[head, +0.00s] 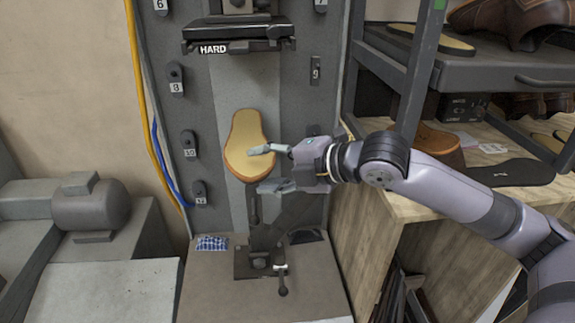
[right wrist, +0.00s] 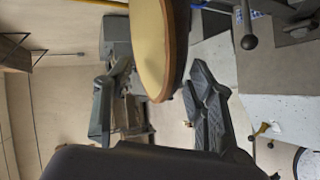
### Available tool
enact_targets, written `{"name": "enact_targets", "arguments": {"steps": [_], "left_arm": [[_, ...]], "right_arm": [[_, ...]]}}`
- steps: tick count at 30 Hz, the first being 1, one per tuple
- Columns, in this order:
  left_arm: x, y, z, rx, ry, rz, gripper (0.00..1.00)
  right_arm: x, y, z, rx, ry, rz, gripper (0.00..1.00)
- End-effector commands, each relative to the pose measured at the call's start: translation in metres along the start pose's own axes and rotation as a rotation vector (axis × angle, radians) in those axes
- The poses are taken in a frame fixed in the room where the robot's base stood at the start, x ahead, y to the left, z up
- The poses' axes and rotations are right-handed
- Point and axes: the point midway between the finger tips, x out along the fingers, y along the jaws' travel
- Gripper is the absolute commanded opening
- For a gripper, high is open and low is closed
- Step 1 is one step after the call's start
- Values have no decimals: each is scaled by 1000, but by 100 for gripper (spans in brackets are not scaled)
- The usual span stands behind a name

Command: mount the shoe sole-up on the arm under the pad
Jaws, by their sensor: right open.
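The shoe (head: 247,135) is sole-up, its tan sole facing up, at the upper end of the machine's arm (head: 253,208). The contact between shoe and arm is hidden. The pad (head: 238,46), a dark block above the HARD label, is above the shoe with a clear gap. My right gripper (head: 264,170) is open at the shoe's near end, coming from the right. In the right wrist view, the shoe (right wrist: 155,45) reaches between the open fingers (right wrist: 160,88), with space visible on both sides. My left gripper is not in view.
A shelf rack (head: 480,70) with shoes stands at the right, above a wooden bench (head: 412,207) with a dark sole (head: 512,172). A motor (head: 90,208) is at the left. Numbered knobs (head: 189,145) line the machine's column. A lever (head: 282,284) stands low in front.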

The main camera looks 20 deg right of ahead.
Motion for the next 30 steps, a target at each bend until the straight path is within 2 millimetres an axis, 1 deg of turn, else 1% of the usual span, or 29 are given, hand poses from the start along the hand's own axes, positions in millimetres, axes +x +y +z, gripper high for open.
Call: {"name": "enact_targets", "arguments": {"steps": [9, 15, 21, 30], "left_arm": [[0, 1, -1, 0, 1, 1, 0], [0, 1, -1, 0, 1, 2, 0], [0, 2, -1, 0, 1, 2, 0], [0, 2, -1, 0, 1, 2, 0]], "right_arm": [[-47, 0, 1, -5, -6, -3, 51], [-73, -1, 1, -3, -6, -3, 51], [-94, -1, 0, -3, -5, -3, 51], [-112, 0, 0, -2, -2, -1, 51]]}}
